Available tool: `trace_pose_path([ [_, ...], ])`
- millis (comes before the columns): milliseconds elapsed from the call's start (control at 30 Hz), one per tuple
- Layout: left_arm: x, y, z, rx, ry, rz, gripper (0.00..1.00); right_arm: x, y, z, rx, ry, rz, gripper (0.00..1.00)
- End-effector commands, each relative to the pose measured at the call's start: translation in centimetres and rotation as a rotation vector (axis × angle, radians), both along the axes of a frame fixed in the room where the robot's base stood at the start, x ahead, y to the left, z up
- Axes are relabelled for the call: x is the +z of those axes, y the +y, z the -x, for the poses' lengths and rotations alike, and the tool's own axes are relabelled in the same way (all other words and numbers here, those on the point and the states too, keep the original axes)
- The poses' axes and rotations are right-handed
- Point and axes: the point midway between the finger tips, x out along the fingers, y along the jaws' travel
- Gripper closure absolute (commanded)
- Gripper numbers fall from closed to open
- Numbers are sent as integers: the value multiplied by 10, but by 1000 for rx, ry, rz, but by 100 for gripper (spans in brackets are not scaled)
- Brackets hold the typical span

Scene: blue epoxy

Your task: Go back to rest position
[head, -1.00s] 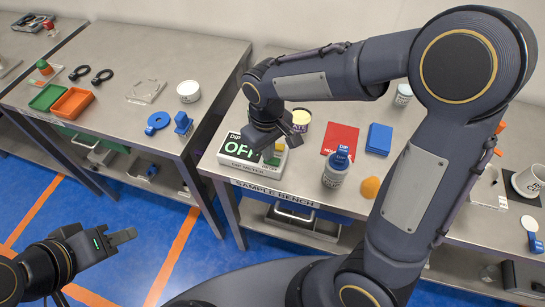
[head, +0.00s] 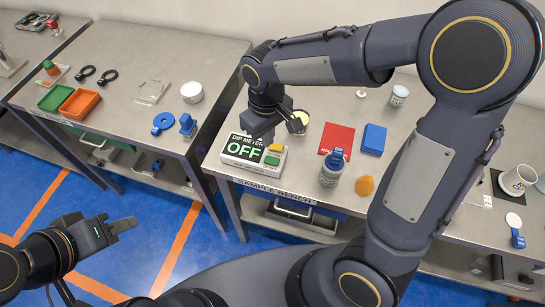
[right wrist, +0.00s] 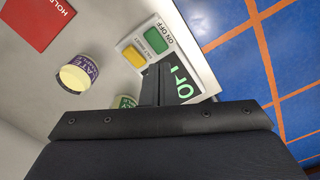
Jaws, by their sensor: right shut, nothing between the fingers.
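My right gripper (head: 268,135) hangs above the back of the dip meter (head: 236,160) on the sample bench. In the right wrist view its fingers (right wrist: 157,85) are together with nothing between them, in front of the meter's display. The meter reads OFF, and its yellow button (right wrist: 134,57) and green button (right wrist: 157,40) are uncovered. My left gripper (head: 122,226) is over the blue floor at the lower left, apart from any object. Its fingers look like one dark piece from here, so its opening is unclear.
The sample bench holds a yellow-topped tub (head: 301,117), a red sheet (head: 337,139), a blue box (head: 374,140), a blue-capped jar (head: 331,170) and an orange lump (head: 364,186). Green and orange trays (head: 80,104) lie on the left bench. A floor gap separates the benches.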

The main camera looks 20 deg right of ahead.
Motion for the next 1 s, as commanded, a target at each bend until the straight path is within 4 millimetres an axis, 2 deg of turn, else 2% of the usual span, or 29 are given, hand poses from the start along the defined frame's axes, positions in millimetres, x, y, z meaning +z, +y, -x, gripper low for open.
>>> trace_pose_path([
  [333,0,0,0,0,0,0,64,1,-1,1,-4,-1,-4,100],
  [467,0,0,0,0,0,0,64,13,-15,10,-51,-19,-49,100],
  [567,0,0,0,0,0,0,64,30,-36,28,-129,-52,-124,100],
  [733,0,0,0,0,0,0,64,56,-70,76,-294,-140,-270,100],
  [900,0,0,0,0,0,0,64,68,-88,122,-442,-250,-384,100],
  [1000,0,0,0,0,0,0,64,68,-92,142,-509,-308,-427,100],
])
